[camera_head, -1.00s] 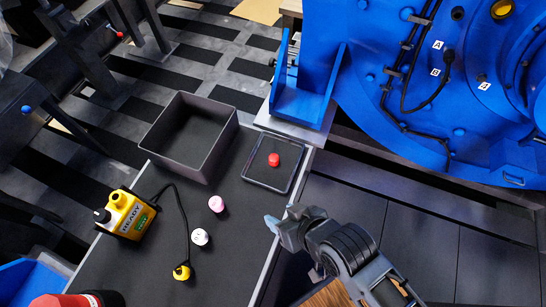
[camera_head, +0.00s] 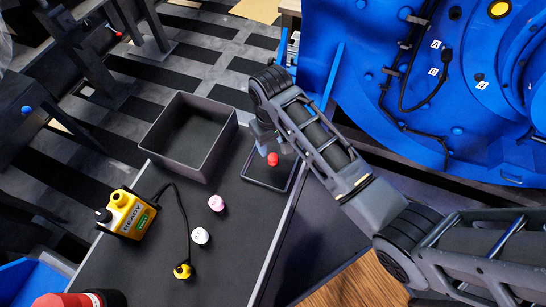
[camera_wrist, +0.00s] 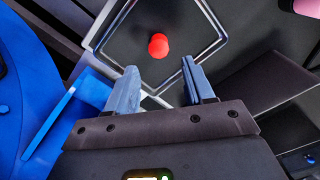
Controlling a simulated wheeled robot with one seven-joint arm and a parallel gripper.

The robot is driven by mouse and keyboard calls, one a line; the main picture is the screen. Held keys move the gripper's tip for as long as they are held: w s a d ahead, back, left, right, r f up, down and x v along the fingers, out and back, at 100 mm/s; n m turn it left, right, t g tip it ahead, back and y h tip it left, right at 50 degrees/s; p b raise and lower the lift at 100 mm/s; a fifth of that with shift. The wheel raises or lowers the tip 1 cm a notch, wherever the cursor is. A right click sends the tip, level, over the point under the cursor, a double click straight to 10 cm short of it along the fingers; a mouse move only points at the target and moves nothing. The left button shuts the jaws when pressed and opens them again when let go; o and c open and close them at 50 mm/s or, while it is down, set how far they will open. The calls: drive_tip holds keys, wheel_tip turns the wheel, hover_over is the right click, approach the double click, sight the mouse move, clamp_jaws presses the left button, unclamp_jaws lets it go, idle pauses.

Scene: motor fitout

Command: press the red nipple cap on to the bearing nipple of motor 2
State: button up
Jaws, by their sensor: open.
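The red nipple cap (camera_head: 272,159) sits in a shallow dark tray (camera_head: 262,182) on the bench. It also shows in the wrist view (camera_wrist: 158,46), ahead of the fingertips and roughly between their lines. My gripper (camera_wrist: 160,80) is open and empty, with the cap beyond it and not touched. In the head view my gripper (camera_head: 267,142) hangs at the far side of the tray, partly hidden by my arm. The blue motor (camera_head: 440,90) stands at the upper right, with plates marked A, B and another label. I cannot make out which fitting is the bearing nipple.
A deep grey bin (camera_head: 190,140) stands left of the tray. A pink cap (camera_head: 216,203), a white cap (camera_head: 200,236) and a yellow device (camera_head: 128,214) with a cabled yellow-black probe (camera_head: 182,271) lie on the bench. A red object (camera_head: 80,299) is at the lower left.

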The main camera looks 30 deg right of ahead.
sight(272, 156)
wheel_tip(272, 156, down, 7)
drive_tip(key=shift+r, duration=0.2)
drive_tip(key=shift+c, duration=0.4)
drive_tip(key=c, duration=0.9)
drive_tip(key=shift+r, duration=0.1)
